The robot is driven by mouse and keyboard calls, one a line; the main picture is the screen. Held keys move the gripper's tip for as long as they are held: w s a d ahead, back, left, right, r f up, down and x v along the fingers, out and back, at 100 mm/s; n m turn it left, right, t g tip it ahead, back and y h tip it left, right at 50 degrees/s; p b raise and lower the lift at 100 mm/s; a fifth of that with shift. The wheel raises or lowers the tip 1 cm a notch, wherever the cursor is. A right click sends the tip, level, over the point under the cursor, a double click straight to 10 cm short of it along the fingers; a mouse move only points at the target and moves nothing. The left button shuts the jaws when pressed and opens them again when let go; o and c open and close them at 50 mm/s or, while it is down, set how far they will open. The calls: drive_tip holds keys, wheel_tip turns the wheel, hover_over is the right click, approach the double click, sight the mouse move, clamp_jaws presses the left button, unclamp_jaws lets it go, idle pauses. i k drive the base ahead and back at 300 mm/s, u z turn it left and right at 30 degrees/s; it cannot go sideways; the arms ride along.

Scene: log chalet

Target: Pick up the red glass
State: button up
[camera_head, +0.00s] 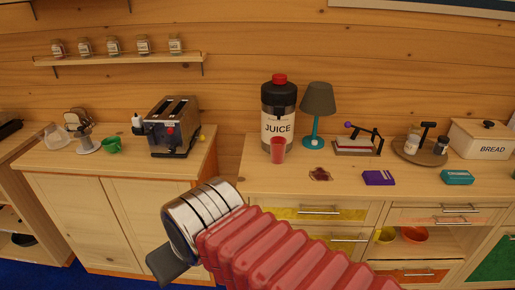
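The red glass (278,151) stands upright on the wooden counter, directly in front of the juice bottle (279,110), which has a red cap and a white label. My arm, with red ribbed bellows, reaches in from the bottom right. My gripper (160,262) is at its end, low in front of the left cabinet. It is well below and to the left of the glass and apart from it. Only one dark finger shows clearly, so its opening is hard to judge. I see nothing held in it.
A dark-shaded lamp (316,105) stands right of the bottle. A small red patterned item (320,174), a purple box (378,178) and a teal box (457,177) lie near the counter front. A toaster (174,127) and a green cup (111,145) stand on the left counter.

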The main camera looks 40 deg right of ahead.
sight(278, 151)
drive_tip(key=z, duration=0.05)
drive_tip(key=i, duration=1.05)
drive_tip(key=z, duration=0.55)
